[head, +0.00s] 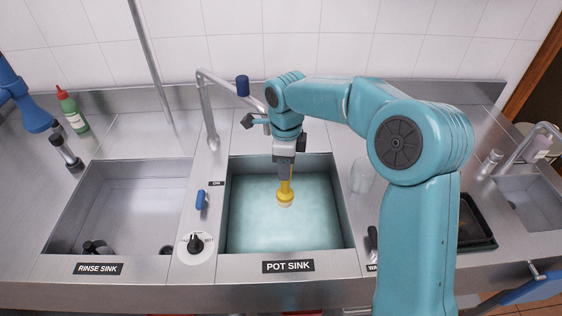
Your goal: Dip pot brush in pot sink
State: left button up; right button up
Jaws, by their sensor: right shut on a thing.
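My right gripper (285,170) reaches over the pot sink (320,162) from the back, pointing down, and is shut on the handle of the yellow pot brush (285,195). The brush hangs upright with its pale bristle end down, over the middle of the basin. The basin holds cloudy light-blue water (258,222). The bristle end shows whole; I cannot tell whether it touches the water. The gripper fingers hide the upper part of the handle. My left gripper is not in view.
The rinse sink (130,195) on the left has a dark object (97,247) in its near corner. A faucet (207,110) stands behind the divider, which has a dial (196,244). A clear glass (361,176) stands right of the pot sink. A green bottle (72,111) is back left.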

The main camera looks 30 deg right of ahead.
aim_at(285, 197)
notch_tip(285, 197, down, 13)
jog(key=b, duration=0.9)
jog(key=shift+r, duration=0.1)
jog(key=shift+a+f+b, duration=0.1)
jog(key=shift+f+b, duration=0.55)
jog(key=shift+b, duration=0.15)
jog(key=shift+f, duration=0.15)
notch_tip(285, 197, up, 16)
jog(key=p, duration=1.1)
jog(key=shift+p, duration=0.4)
dwell(0.4)
